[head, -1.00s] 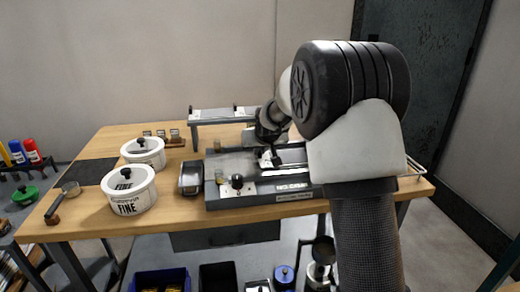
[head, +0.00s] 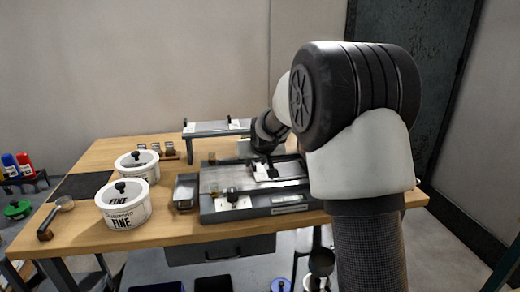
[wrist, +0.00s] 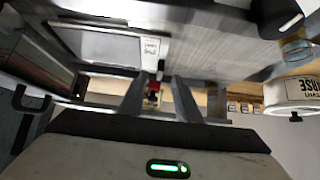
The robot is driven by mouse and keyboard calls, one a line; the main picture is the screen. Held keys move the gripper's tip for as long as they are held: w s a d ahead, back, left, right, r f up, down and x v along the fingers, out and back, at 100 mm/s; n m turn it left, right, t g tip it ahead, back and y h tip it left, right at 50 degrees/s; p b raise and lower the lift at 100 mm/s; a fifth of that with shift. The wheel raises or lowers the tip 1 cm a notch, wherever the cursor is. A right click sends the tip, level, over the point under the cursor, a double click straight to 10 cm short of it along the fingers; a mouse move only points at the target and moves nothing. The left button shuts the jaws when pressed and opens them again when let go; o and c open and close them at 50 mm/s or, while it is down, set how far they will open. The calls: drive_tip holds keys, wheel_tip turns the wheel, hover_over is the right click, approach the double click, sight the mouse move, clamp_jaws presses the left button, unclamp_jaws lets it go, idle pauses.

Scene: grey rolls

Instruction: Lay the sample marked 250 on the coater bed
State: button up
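A pale rectangular sample with a dark border (wrist: 100,45) lies flat, as far as I can tell, on the grey coater bed (wrist: 215,50) in the wrist view. A small white label at its right end is too blurred to read. In the head view a white sheet (head: 262,172) shows on the coater (head: 222,180), partly behind my gripper. My gripper (wrist: 158,78) is over the bed, its two fingers apart with nothing seen between them. Its tips are close to the sample's edge; whether they touch is unclear. In the head view my gripper (head: 268,172) is small and dark.
A raised rack (head: 215,127) stands behind the coater. My arm hides the table's right side.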

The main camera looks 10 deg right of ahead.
drive_tip(key=p+v, duration=0.3)
drive_tip(key=v, duration=1.2)
drive_tip(key=s+g, duration=0.3)
drive_tip(key=s, duration=2.9)
wheel_tip(320, 180, up, 24)
drive_tip(key=p, duration=2.4)
drive_tip(key=shift+s, duration=0.1)
